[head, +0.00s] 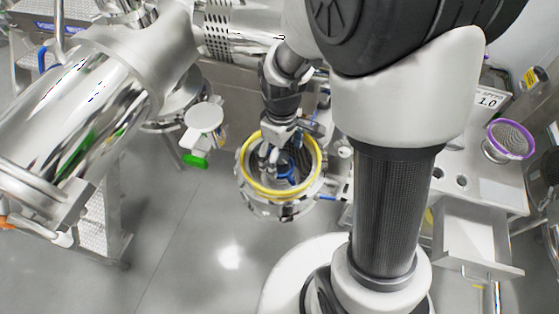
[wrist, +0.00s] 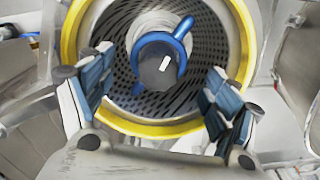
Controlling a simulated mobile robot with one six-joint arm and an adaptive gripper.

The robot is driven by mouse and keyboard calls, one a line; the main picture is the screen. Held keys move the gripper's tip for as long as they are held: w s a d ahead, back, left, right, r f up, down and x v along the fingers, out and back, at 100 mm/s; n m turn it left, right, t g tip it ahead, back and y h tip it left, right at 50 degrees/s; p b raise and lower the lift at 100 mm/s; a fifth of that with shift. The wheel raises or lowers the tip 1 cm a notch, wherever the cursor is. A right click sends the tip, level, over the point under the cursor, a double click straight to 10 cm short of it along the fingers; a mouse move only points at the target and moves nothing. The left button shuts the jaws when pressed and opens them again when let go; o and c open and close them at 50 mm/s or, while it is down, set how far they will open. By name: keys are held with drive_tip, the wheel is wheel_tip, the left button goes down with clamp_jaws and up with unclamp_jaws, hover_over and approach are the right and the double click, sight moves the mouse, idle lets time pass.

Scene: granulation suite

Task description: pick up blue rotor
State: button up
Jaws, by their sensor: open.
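The blue rotor (wrist: 180,30) shows in the wrist view as a blue ring with bar-like arms around a grey hub. It sits inside a perforated basket with a yellow rim (wrist: 239,35). My gripper (wrist: 155,95) is open, with one finger at each side of the picture and the rotor between and beyond them. No contact with the rotor shows. In the head view my gripper (head: 275,155) reaches down over the yellow-rimmed vessel (head: 245,178), and a little of the blue rotor (head: 286,174) shows inside. My gripper hides part of it.
A shiny steel machine (head: 70,120) stands at the left, with a green-handled part (head: 195,160) close to the vessel. A steel bench (head: 490,195) at the right carries a purple-rimmed sieve (head: 511,140). An open drawer (head: 475,240) juts out below. Grey floor (head: 190,250) is clear in front.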

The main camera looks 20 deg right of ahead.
sight(283, 159)
wheel_tip(283, 159, down, 4)
drive_tip(key=shift+s+d+f, duration=0.1)
drive_tip(key=shift+d+f, duration=0.05)
drive_tip(key=shift+c, duration=0.2)
drive_tip(key=c, duration=1.3)
